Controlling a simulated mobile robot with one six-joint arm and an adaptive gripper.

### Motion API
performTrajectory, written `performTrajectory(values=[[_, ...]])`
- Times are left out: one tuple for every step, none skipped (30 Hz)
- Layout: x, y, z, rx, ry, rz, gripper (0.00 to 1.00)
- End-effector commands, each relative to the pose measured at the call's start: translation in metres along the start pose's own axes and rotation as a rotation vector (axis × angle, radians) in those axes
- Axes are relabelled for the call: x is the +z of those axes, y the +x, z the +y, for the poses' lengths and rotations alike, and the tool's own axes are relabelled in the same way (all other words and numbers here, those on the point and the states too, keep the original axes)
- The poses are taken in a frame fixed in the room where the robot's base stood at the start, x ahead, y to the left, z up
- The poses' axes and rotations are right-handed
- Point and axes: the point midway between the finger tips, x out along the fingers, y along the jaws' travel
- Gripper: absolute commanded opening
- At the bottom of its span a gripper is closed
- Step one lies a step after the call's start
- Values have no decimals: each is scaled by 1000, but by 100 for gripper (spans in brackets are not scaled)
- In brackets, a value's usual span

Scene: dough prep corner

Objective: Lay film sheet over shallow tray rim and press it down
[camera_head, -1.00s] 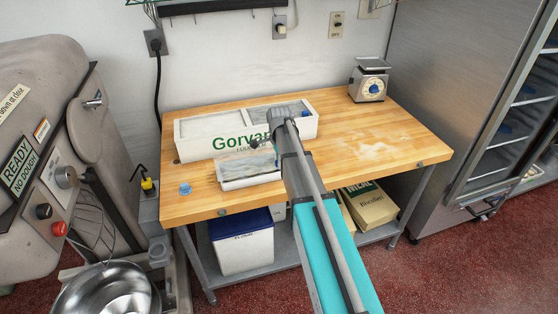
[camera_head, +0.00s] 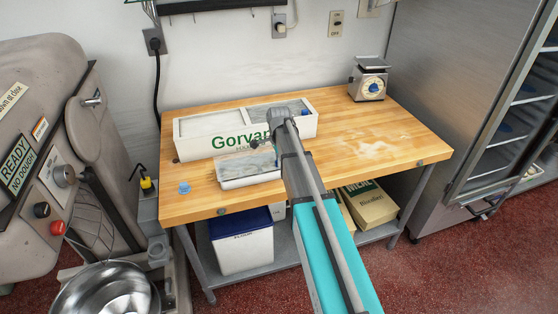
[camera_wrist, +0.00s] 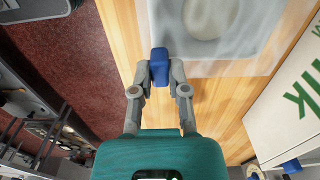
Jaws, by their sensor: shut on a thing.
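The shallow tray (camera_head: 232,184) is white and sits on the wooden table in front of the white Gorvan bin. The translucent film sheet (camera_head: 245,162) lies over its top. In the wrist view the film (camera_wrist: 225,66) spreads past the tray rim, and a pale round shape shows inside the tray (camera_wrist: 170,35). My gripper (camera_wrist: 160,72) is shut on a blue tab (camera_wrist: 160,58) beside the film's near edge; I cannot tell how the tab joins it.
The white bin (camera_head: 190,148) stands close behind the tray. A small blue disc (camera_head: 184,187) lies on the table (camera_head: 205,205) to the left. A kitchen scale (camera_head: 369,80) stands at the back right. The floury right part of the table is free.

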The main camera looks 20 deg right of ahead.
Motion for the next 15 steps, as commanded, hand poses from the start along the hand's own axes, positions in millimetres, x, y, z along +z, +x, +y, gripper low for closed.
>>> performTrajectory(values=[[0, 2, 0, 0, 0, 0, 0], [0, 2, 0, 0, 0, 0, 0], [0, 3, 0, 0, 0, 0, 0], [0, 4, 0, 0, 0, 0, 0], [0, 4, 0, 0, 0, 0, 0], [0, 5, 0, 0, 0, 0, 0], [0, 5, 0, 0, 0, 0, 0], [0, 6, 0, 0, 0, 0, 0], [0, 7, 0, 0, 0, 0, 0], [0, 7, 0, 0, 0, 0, 0], [0, 8, 0, 0, 0, 0, 0], [0, 8, 0, 0, 0, 0, 0], [0, 9, 0, 0, 0, 0, 0], [0, 9, 0, 0, 0, 0, 0], [0, 10, 0, 0, 0, 0, 0]])
